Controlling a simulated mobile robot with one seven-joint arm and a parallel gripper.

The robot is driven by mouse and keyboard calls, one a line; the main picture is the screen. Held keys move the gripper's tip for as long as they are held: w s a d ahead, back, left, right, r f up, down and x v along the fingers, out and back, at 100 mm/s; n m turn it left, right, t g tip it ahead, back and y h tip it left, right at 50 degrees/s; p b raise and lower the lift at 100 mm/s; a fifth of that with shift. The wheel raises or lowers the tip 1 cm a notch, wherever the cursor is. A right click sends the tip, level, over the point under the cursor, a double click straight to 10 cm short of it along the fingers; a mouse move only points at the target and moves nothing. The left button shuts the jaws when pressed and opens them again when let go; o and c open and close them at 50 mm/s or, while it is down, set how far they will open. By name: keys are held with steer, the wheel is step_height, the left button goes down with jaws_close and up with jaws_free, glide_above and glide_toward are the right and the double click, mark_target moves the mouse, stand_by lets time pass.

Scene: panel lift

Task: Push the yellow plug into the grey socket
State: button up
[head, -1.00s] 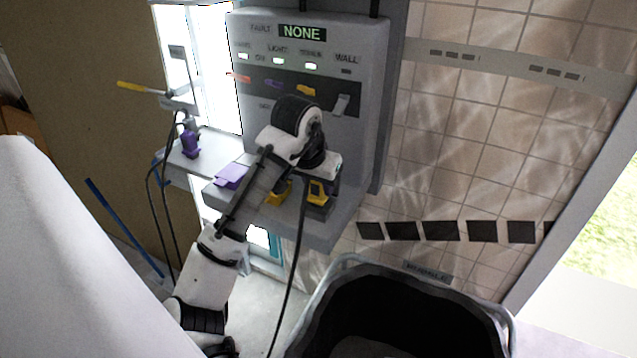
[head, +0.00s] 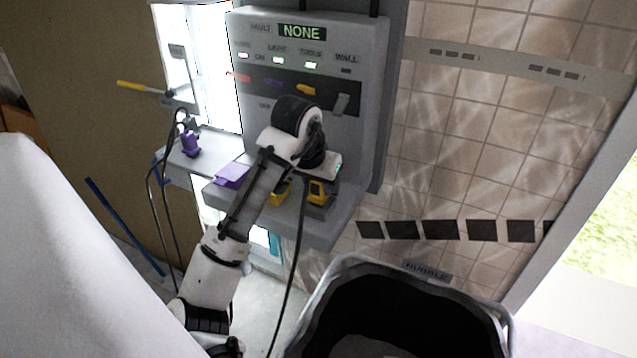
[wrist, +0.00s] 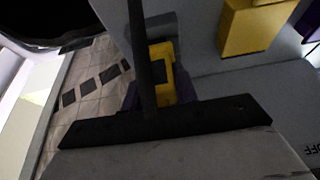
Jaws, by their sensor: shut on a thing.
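The yellow plug (head: 319,190) is at the right end of the grey ledge under the panel, with a dark cable hanging down from it. In the wrist view the plug (wrist: 161,76) sits between the fingers of my gripper (wrist: 160,98), which is shut on it. The grey socket (wrist: 161,25) shows as a grey block just beyond the plug. The plug looks lined up with it, but I cannot tell how deep it sits. In the head view my wrist covers part of my gripper (head: 322,172) and the contact.
A yellow block (head: 279,193) and a purple cover (head: 232,175) sit left of the plug on the ledge. The grey panel (head: 361,60) rises behind; its display reads NONE. A dark rubble bin (head: 345,275) stands below right. A purple plug (head: 190,145) stands on the left shelf.

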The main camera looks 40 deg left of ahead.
steer(key=shift+f, duration=0.5)
steer(key=o, duration=1)
steer(key=shift+r, duration=0.1)
steer(key=b+v, duration=0.1)
steer(key=v, duration=1.2)
steer(key=shift+s+r, duration=0.25)
